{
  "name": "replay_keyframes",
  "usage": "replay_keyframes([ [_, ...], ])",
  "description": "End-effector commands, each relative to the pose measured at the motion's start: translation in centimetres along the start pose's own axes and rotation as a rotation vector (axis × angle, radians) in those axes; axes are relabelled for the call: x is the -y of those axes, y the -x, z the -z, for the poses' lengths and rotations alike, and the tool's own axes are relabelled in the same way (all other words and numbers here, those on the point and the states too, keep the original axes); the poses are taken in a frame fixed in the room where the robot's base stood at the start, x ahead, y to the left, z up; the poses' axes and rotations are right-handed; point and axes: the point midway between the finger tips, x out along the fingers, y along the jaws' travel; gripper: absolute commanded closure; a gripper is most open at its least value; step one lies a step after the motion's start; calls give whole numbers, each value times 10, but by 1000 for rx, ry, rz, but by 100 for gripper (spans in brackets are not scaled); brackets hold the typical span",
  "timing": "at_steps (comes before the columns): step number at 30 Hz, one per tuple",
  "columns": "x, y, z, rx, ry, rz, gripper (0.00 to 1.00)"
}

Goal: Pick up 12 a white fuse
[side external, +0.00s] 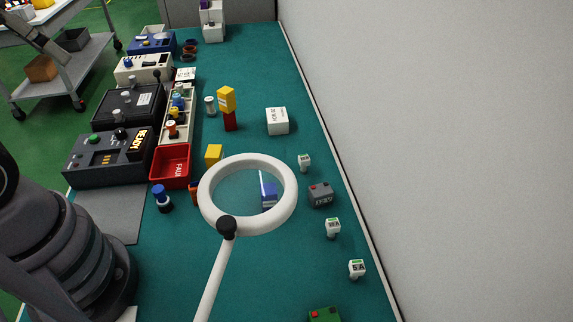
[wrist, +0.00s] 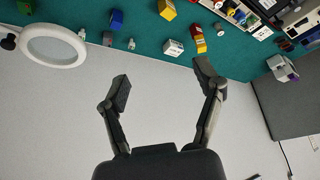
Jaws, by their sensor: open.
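Three small white blocks with green-marked tops, likely the fuses, stand along the right side of the green bench in the side external view: a far one (side external: 305,162), a middle one (side external: 333,228) and a near one (side external: 357,269). Their printed ratings are too small to read surely; the near one seems to end in "5A". One small white piece (wrist: 131,44) shows in the wrist view. My gripper (wrist: 163,84) is open and empty in the wrist view, with the grey wall behind its fingers. It is apart from the white pieces and does not show in the side external view.
A white ring magnifier (side external: 207,190) on an arm overhangs the bench and partly covers a blue block (side external: 269,196). A grey box (side external: 321,195) stands between the white blocks. A white cube (side external: 278,121), red bin (side external: 170,180) and test units lie further off. A wall bounds the right.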

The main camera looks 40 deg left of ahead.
Motion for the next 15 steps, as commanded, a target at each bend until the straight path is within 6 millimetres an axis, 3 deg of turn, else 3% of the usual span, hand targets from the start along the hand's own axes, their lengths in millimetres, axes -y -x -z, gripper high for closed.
replay_keyframes([
  [10,0,-1,2,-1,-3,2,40],
  [13,3,-11,17,-12,-19,14,40],
  [15,6,-26,37,-30,-43,28,40],
])
